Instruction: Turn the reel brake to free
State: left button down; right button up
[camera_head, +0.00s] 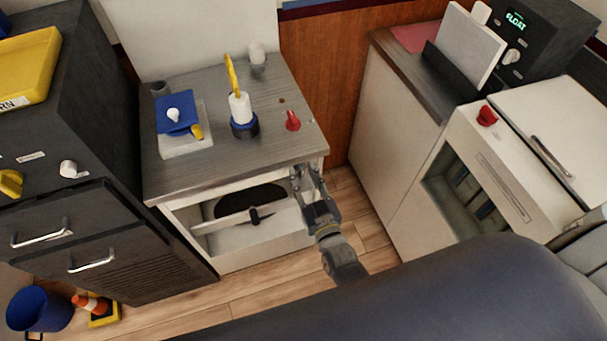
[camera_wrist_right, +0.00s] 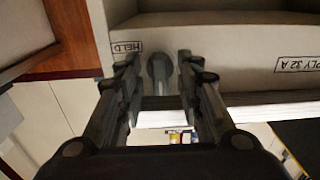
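My right gripper (camera_head: 308,182) is at the upper right front corner of the middle cabinet (camera_head: 265,258). In the right wrist view its two fingers (camera_wrist_right: 159,62) are apart, one on each side of a grey rounded knob (camera_wrist_right: 158,70) on the pale cabinet face. I cannot tell whether they touch it. A label reading HELD (camera_wrist_right: 127,47) is beside the knob, partly behind the left finger. In the head view the gripper hides the knob. My left gripper is out of view.
A dark drawer cabinet (camera_head: 60,225) stands left, a white unit (camera_head: 390,130) right. The wooden floor between is clear.

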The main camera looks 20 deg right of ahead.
jog(key=s, duration=1.1)
jog(key=shift+s+d, duration=0.2)
jog(key=s+f+n+g+y, duration=0.1)
jog(key=s+f+g, duration=0.3)
jog(key=f, duration=0.7)
jog(key=s+f+n+g, duration=0.1)
jog(key=s+f+g, duration=0.35)
jog(key=f, duration=0.75)
jog(key=s+d+f+g, duration=0.4)
jog(key=s+f, duration=0.3)
jog(key=s, duration=0.4)
jog(key=s+d+f+g+h, duration=0.1)
jog(key=s+d+f+g, duration=0.3)
jog(key=s+f, duration=0.4)
jog(key=s, duration=0.3)
jog(key=shift+s+f+h, duration=0.3)
jog(key=shift+s, duration=0.1)
jog(key=shift+g, duration=0.25)
